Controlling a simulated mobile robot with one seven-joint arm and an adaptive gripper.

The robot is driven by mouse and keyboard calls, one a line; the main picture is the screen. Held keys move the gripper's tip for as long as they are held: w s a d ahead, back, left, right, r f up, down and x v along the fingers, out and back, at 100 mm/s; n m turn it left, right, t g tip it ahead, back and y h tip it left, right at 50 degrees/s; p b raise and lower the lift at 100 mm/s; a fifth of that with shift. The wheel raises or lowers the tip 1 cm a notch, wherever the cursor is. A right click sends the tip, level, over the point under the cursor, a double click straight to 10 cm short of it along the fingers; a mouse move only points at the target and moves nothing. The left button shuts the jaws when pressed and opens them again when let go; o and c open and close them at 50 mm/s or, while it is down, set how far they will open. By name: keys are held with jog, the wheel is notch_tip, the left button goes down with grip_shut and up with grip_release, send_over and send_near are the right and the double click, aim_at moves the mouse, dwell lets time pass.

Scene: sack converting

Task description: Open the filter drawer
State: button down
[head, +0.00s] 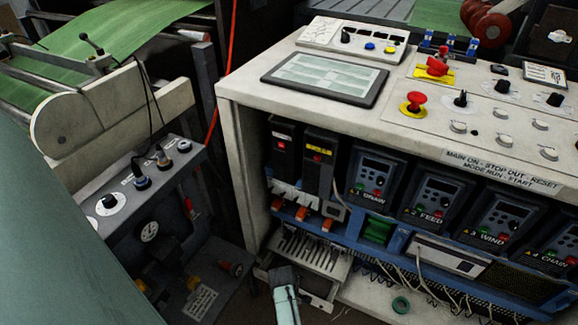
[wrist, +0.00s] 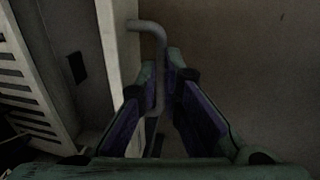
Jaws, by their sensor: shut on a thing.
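The filter drawer (head: 322,262) sits low at the left end of the cabinet. Its pale slotted top shows outside the cabinet front, so it stands at least partly out. In the wrist view the slotted part (wrist: 22,72) is at the left, beside the drawer's pale front plate (wrist: 118,50). A grey bent bar handle (wrist: 148,28) sticks out from that plate. My gripper (wrist: 162,78) is shut on the handle, one finger on each side of it. In the head view my gripper (head: 284,276) is at the drawer front; its fingertips are hard to make out.
The control cabinet (head: 232,90) stands above and behind the drawer, with an open bay of drives and loose wires. A grey side panel with knobs and a gauge (head: 149,231) is close on the left.

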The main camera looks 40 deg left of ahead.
jog(key=shift+s+d+r+p, duration=0.1)
jog(key=shift+s+d+p, duration=0.15)
jog(key=shift+s+p, duration=0.65)
jog(key=c, duration=2)
grip_release()
notch_tip(320, 180, up, 12)
jog(key=s+p, duration=0.2)
jog(key=p, duration=0.5)
jog(key=shift+d+p, duration=0.25)
jog(key=shift+p, duration=0.15)
jog(key=shift+r, duration=0.1)
